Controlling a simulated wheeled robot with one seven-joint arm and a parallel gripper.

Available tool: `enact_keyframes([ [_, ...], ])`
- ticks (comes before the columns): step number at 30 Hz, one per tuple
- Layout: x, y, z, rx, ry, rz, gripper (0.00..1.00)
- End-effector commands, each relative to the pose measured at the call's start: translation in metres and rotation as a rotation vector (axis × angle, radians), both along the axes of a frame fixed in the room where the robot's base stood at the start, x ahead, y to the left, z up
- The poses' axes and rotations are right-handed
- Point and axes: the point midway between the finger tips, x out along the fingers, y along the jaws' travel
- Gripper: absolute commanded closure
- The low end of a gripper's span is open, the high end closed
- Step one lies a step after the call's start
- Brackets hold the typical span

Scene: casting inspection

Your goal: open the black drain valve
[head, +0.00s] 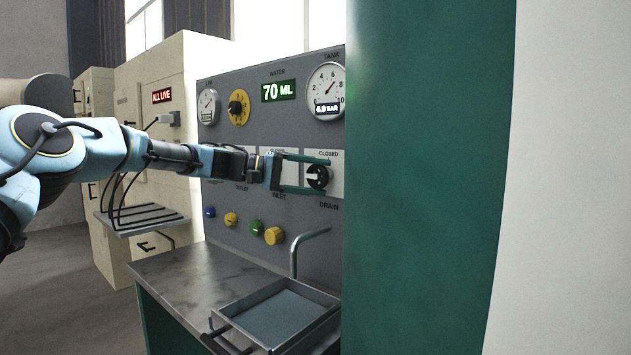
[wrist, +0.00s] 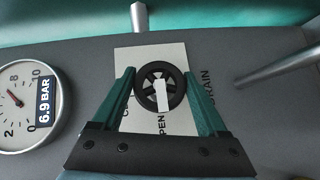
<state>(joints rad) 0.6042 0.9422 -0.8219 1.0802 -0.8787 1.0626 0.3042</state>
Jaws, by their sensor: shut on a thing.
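The black drain valve (head: 318,177) is a round spoked handwheel with a white pointer bar. It sits on a white plate (head: 337,160) marked CLOSED, above the label DRAIN, at the right of the grey panel. In the wrist view the black drain valve (wrist: 160,86) is between the teal fingers, its white bar running toward the OPEN marking on the plate. My gripper (head: 318,176) reaches in from the left and is shut on the valve's rim, one finger on each side. It also shows in the wrist view (wrist: 160,85).
The TANK gauge (head: 326,91) reads 6.9 BAR, and a green display (head: 279,90) reads 70 ML. A spout (head: 307,245) rises over a tray (head: 280,312) on the bench below. A green column (head: 425,180) stands close at the right. Coloured knobs (head: 257,228) line the lower panel.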

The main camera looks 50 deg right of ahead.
Motion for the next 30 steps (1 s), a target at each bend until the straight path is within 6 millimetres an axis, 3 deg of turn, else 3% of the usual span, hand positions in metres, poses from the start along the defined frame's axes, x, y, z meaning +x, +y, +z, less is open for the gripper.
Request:
enact_keyframes([
  [14,0.0,-0.0001,-0.0001,0.001,0.016,0.001,0.8],
  [15,0.0,-0.0001,-0.0001,0.001,0.016,0.001,0.23],
  [21,0.0,-0.0001,-0.0002,0.002,0.015,0.0,0.0],
  [30,0.0023,0.0018,-0.0004,0.001,0.014,0.001,0.0],
])
